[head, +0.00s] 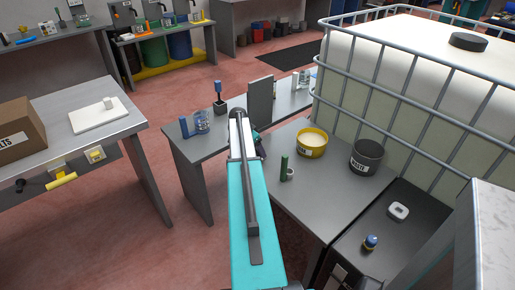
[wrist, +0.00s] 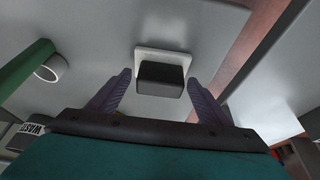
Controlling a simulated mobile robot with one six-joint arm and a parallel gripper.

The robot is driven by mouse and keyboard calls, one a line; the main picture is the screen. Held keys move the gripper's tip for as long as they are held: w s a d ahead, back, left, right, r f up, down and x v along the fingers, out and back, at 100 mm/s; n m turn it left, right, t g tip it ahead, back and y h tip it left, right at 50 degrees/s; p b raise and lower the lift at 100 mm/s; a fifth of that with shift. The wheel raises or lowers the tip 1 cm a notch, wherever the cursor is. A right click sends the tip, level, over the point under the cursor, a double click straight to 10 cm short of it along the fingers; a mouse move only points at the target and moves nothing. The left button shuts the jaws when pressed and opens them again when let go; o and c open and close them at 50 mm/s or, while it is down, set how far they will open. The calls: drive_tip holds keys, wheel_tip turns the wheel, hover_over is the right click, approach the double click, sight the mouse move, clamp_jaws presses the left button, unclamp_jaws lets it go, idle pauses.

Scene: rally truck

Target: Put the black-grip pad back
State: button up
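The black-grip pad shows in the wrist view as a thin white square plate with a black block grip (wrist: 161,79) on top. It lies on a grey table (wrist: 110,25). My gripper (wrist: 161,92) is open, with one purple finger on each side of the black grip in the picture. No contact shows, and I cannot tell how far above the pad the fingertips are. In the head view my arm hides the pad and most of my gripper.
In the head view, a yellow tub (head: 312,145) and a dark WASTE bucket (head: 366,157) stand right of my arm. A caged white tank (head: 400,80) blocks the right.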

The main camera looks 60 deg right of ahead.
drive_tip(key=shift+r+p, duration=0.15)
drive_tip(key=shift+p, duration=0.2)
drive_tip(key=w+b+v, duration=0.1)
drive_tip(key=b+v, duration=0.1)
drive_tip(key=v, duration=1.1)
drive_tip(key=shift+a, duration=0.4)
drive_tip(key=shift+r, duration=0.15)
